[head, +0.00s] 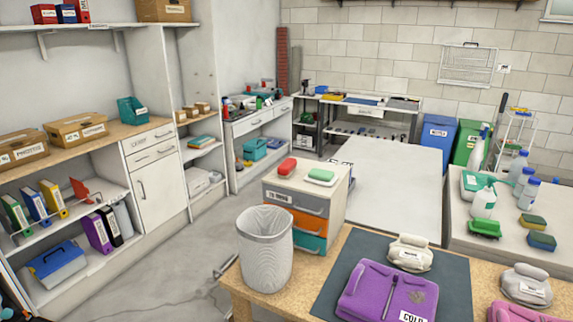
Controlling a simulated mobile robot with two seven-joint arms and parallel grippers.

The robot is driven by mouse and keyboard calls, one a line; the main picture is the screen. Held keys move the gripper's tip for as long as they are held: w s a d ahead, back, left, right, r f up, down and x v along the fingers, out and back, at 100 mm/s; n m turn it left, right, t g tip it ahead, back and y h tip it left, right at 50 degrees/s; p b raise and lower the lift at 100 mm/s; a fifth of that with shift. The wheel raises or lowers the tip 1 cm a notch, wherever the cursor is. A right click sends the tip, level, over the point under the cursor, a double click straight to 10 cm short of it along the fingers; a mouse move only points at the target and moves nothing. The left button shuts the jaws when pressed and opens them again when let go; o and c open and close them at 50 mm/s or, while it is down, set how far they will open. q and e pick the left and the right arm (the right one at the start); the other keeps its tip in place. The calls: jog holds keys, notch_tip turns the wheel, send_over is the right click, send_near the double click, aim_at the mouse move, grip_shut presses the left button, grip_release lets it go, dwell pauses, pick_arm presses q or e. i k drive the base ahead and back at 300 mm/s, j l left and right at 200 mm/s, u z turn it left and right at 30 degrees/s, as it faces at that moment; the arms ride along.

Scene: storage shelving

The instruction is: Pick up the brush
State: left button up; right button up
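Several small things could be the brush. A green block-like item (485,229), which looks like a scrubbing brush, lies on the pale table at the right, in front of a spray bottle. All three rest apart from any gripper. Neither of my grippers shows in the head view. A dark part at the bottom left corner is too cut off to identify.
A white mesh bin (265,249) stands by the drawer unit (303,222). The wooden table (290,303) holds a dark mat (452,290) with purple folded clothing (368,290). Bottles and sponges crowd the pale table (505,205). Floor (185,275) is open at the left.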

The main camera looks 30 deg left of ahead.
aim_at(285, 170)
jog(key=i+j+z, duration=0.15)
jog(key=j, duration=0.45)
jog(key=j+z, duration=0.1)
jog(key=j, duration=0.5)
jog(key=i+j+z, duration=0.15)
jog(key=j, duration=0.5)
